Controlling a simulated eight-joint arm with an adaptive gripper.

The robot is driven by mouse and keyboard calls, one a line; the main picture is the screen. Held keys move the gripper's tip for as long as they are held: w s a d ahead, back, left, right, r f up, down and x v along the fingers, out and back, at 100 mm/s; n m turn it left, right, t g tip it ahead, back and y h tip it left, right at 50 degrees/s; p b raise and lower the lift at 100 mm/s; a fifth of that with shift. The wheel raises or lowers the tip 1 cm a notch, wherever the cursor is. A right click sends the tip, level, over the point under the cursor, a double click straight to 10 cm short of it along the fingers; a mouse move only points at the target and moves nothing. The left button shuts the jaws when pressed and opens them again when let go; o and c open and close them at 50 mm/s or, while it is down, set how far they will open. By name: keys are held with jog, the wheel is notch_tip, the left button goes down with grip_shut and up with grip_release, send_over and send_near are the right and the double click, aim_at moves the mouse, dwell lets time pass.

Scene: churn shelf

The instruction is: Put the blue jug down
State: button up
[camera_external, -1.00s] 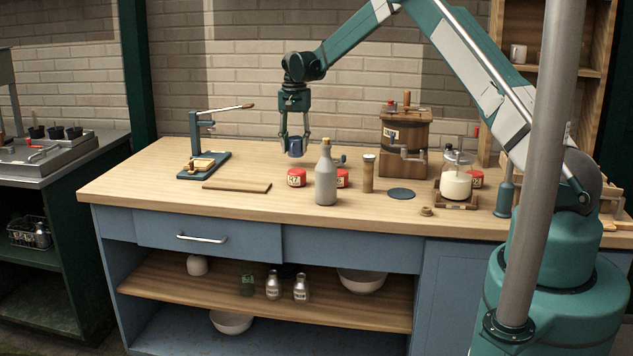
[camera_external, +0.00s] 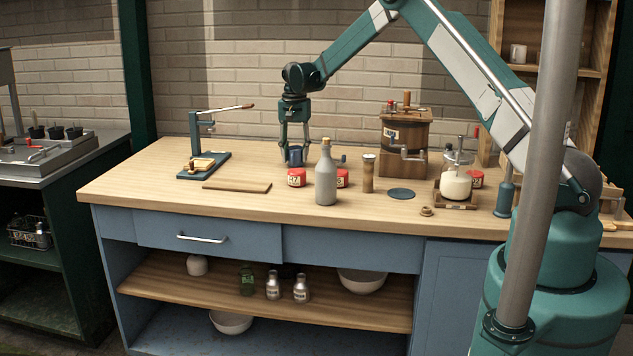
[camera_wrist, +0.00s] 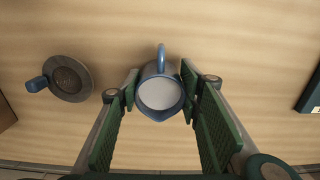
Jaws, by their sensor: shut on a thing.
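The blue jug (camera_external: 296,155) is between the fingers of my gripper (camera_external: 295,150), low over the back of the wooden worktop, behind the red tins. In the wrist view the jug (camera_wrist: 160,84) is seen from above, upright, with a pale inside and its handle towards the top of the picture. The two green-padded fingers of my gripper (camera_wrist: 160,97) press on its two sides. Whether its base touches the worktop (camera_external: 150,180) cannot be told; the tins hide part of that area.
Red tins (camera_external: 297,177) and a grey bottle (camera_external: 326,180) stand just in front of the jug. A wooden churn (camera_external: 405,140) is to the right, a blue press (camera_external: 200,155) to the left. A round dark object with a blue handle (camera_wrist: 70,79) lies left in the wrist view.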

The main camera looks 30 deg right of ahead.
jog(key=shift+f, duration=0.1)
jog(key=o, duration=1)
notch_tip(320, 180, up, 12)
jog(key=shift+r, duration=0.15)
dwell(0.3)
dwell(0.5)
